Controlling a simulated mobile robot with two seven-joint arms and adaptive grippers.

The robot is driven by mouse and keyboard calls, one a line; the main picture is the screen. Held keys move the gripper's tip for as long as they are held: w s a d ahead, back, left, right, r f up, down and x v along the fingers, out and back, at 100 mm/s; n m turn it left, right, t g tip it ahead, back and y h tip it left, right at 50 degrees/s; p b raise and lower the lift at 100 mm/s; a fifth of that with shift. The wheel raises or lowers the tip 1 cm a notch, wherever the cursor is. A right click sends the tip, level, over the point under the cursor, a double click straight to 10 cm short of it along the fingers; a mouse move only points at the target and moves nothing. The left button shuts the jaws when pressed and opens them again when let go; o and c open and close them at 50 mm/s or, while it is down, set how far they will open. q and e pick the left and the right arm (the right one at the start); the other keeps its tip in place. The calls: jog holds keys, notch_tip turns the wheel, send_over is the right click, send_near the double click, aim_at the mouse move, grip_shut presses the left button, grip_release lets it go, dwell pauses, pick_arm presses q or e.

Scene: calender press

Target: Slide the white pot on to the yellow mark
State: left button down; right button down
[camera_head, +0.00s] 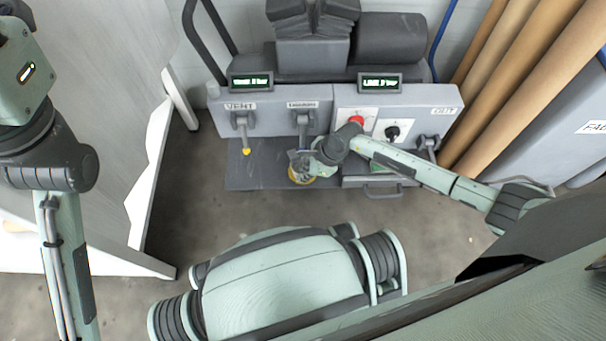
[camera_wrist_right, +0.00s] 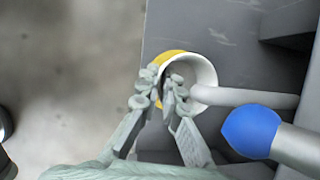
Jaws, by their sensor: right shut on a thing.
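The white pot (camera_wrist_right: 206,66) is a hollow round cup on the grey shelf in the right wrist view. My right gripper (camera_wrist_right: 162,88) is shut on the near left side of its wall, one finger at the opening and one outside. The yellow mark (camera_wrist_right: 167,57) shows as a strip beside the pot's far left side; the pot and fingers hide the rest. In the head view, my right gripper (camera_head: 303,168) is low in front of the press, over the yellow mark (camera_head: 300,178), and mostly hides the pot. My left arm is at the left edge; its gripper is out of view.
A blue-tipped lever (camera_wrist_right: 250,130) is close right of the gripper in the wrist view. A yellow-tipped lever (camera_head: 245,140) hangs under the VENT label. The press panel (camera_head: 425,100) has red and black knobs. Bare shelf (camera_head: 250,173) lies to the left.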

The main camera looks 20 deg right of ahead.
jog(key=c, duration=1.6)
grip_release()
jog(key=shift+d, duration=0.1)
jog(key=shift+c, duration=0.2)
jog(key=shift+r, duration=0.15)
jog(key=v, duration=1.1)
jog(key=shift+s+d+r, duration=0.15)
jog(key=shift+s+r, duration=0.05)
jog(key=shift+r, duration=0.1)
